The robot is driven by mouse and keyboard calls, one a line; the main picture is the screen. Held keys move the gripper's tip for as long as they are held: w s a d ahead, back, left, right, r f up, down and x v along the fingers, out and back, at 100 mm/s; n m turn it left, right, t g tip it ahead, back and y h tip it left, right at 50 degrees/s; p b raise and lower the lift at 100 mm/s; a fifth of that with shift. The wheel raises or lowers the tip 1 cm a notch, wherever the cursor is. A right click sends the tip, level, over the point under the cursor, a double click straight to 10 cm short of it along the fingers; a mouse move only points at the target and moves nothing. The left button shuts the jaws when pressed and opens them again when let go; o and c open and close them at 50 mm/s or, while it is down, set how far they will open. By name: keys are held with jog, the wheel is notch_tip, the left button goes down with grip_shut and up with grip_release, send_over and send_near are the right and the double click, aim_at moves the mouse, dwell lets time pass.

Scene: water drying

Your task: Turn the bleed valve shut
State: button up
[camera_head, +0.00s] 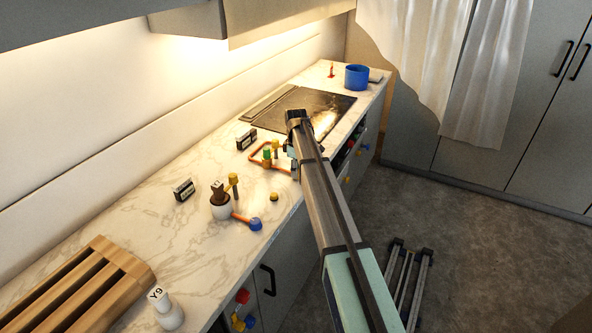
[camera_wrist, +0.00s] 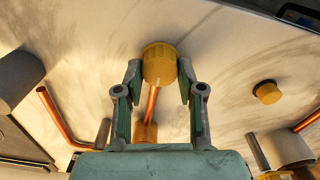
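In the wrist view, a round yellow knob (camera_wrist: 158,63) on an orange pipe (camera_wrist: 152,103) lies between my gripper's fingertips (camera_wrist: 159,72). I take it for the bleed valve, but no label shows. The two green fingers stand apart, one on each side of the knob, very close to its edges; I cannot tell if they touch it. My arm hides the knob there.
A loose-looking yellow cap (camera_head: 274,197) sits on the counter (camera_head: 140,215). A dark hob (camera_head: 290,105) and blue pot (camera_head: 357,77) are behind. A wooden rack (camera_head: 80,285) is front left.

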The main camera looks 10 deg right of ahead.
jog(key=shift+f+m, duration=0.1)
jog(key=shift+m, duration=0.2)
jog(key=m+b, duration=0.2)
jog(key=m, duration=0.2)
jog(key=m+b, duration=0.1)
jog(key=m, duration=0.4)
jog(key=shift+w+d, duration=0.1)
jog(key=m+b, duration=0.1)
jog(key=m, duration=0.3)
jog(key=shift+d, duration=0.1)
jog(key=shift+m, duration=2.2)
jog(key=o, duration=1.2)
jog(key=shift+c, duration=0.2)
